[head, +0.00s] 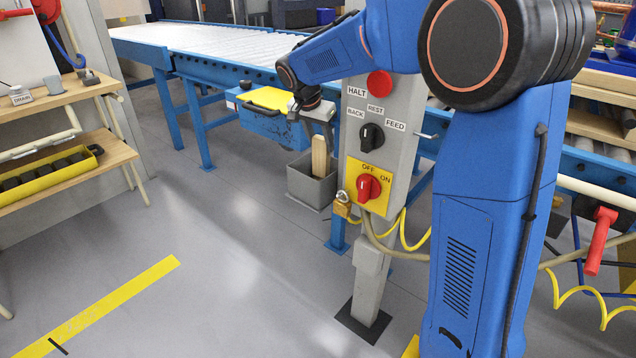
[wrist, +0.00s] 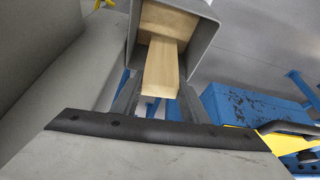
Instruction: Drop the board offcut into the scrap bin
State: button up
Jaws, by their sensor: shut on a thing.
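The board offcut (head: 319,157) is a pale, narrow wooden piece standing nearly upright below my gripper (head: 319,120). The offcut's lower end reaches into the bin's opening. In the wrist view, my gripper (wrist: 158,103) is shut on the offcut (wrist: 162,72), with a finger on each side. The grey bin (wrist: 205,35) surrounds the offcut's far end there. Another pale wooden surface (wrist: 170,20) shows inside the bin. The bin's floor is mostly hidden.
A grey control post (head: 375,140) with red and black knobs stands just right of the bin. A blue box with a yellow top (head: 268,98) is behind it, by the roller conveyor (head: 200,42). A wooden shelf (head: 75,165) stands at left. The floor in front is clear.

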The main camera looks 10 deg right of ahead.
jog(key=shift+f, duration=0.5)
jog(key=o, duration=1.4)
jog(key=v, duration=1.7)
jog(key=shift+s+a+r, duration=0.1)
jog(key=shift+a+r, duration=0.05)
